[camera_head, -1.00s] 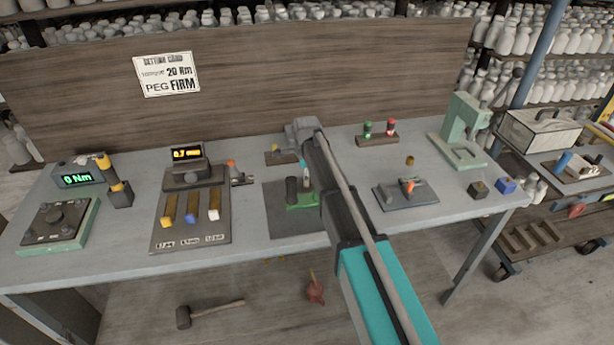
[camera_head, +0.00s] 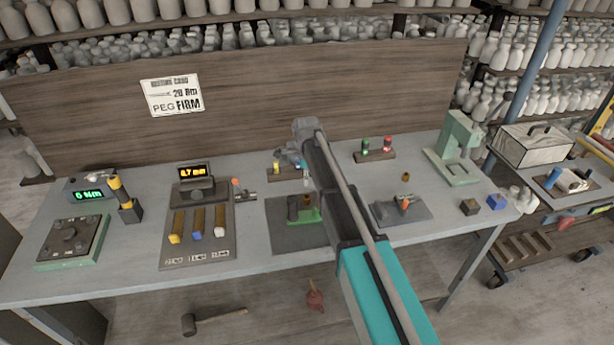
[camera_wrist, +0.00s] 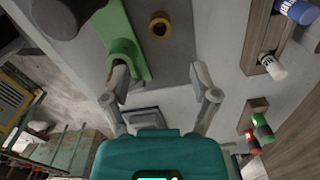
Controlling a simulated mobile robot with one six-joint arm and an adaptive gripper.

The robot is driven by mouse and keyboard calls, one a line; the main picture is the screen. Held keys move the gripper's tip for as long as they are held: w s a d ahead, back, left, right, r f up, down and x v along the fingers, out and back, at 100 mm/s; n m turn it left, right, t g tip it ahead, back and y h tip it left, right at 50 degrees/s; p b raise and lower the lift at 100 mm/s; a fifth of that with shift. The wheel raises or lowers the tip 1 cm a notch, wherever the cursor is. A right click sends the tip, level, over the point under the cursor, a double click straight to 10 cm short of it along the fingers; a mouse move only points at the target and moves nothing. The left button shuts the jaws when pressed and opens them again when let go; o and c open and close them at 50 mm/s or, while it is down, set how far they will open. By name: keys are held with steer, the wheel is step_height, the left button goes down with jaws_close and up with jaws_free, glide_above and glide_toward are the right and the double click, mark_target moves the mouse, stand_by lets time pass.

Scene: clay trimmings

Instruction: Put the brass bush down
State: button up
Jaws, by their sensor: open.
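The brass bush (camera_wrist: 160,24), a short ring with a dark hole, stands upright on the grey mat (camera_wrist: 182,50) near the top of the wrist view. A green fixture (camera_wrist: 124,50) lies to its left; it also shows on the mat in the head view (camera_head: 308,216). My gripper (camera_wrist: 158,80) is open, with its fingers spread and nothing between them. The bush is beyond the fingertips and apart from them.
Wooden racks stand behind the mat, one with a white and a blue piece (camera_wrist: 272,65), another with green and red pieces (camera_head: 375,152). A small vise-like fixture (camera_head: 402,210) and a small brass-coloured cylinder (camera_head: 405,177) are right of my arm. A gauge board (camera_head: 198,240) is at left.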

steer(key=shift+r+p, duration=0.65)
steer(key=shift+r, duration=0.25)
steer(key=s+d+n, duration=1.7)
steer(key=s+d, duration=0.6)
steer(key=s, duration=0.3)
steer(key=shift+d, duration=0.15)
stand_by(0.5)
